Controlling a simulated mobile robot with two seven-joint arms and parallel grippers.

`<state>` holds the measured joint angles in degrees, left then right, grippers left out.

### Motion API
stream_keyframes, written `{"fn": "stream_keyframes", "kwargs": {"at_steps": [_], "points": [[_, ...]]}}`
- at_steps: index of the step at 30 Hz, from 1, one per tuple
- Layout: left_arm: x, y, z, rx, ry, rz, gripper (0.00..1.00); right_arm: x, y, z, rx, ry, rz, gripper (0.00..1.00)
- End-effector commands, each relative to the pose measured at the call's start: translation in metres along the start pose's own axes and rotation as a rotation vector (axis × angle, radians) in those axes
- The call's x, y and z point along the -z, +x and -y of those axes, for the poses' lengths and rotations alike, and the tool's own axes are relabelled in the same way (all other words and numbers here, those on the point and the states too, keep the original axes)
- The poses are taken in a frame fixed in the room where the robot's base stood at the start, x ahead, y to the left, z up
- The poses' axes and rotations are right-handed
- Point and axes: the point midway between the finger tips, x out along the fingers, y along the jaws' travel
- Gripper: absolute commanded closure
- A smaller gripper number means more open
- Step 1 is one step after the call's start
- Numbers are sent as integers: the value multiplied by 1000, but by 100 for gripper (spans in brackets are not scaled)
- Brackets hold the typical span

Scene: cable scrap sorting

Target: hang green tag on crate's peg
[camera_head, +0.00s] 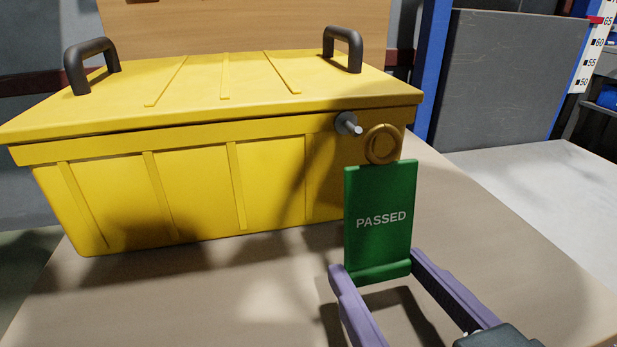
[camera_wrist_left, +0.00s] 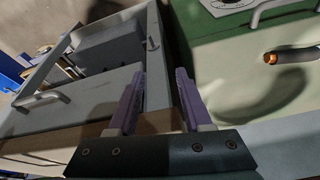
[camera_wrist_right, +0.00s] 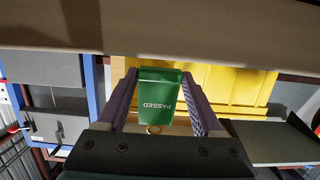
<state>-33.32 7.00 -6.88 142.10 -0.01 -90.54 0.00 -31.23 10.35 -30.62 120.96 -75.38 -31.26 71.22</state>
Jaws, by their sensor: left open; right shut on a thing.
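The green tag (camera_head: 379,216) reads PASSED and has a brass-coloured ring (camera_head: 382,144) at its top. My right gripper (camera_head: 373,270) is shut on the tag's lower end and holds it upright in front of the yellow crate (camera_head: 195,195). The grey peg (camera_head: 348,124) sticks out of the crate's front near its right end. In the head view the ring appears just right of the peg, not around it. The tag also shows in the right wrist view (camera_wrist_right: 159,95). My left gripper (camera_wrist_left: 158,100) is open and empty, seen only in the left wrist view.
The crate has a closed yellow lid with two dark handles (camera_head: 92,65) and stands on a beige table (camera_head: 270,290). The table is clear in front of the crate. A dark panel with a blue frame (camera_head: 500,75) stands behind at right.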

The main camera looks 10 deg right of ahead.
Motion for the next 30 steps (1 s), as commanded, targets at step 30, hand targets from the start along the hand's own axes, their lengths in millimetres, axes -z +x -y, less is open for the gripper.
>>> {"fn": "stream_keyframes", "kwargs": {"at_steps": [30], "points": [[2,-3,-2,-5,-7,-3,50,-2,55,0,0,2,0,69]]}}
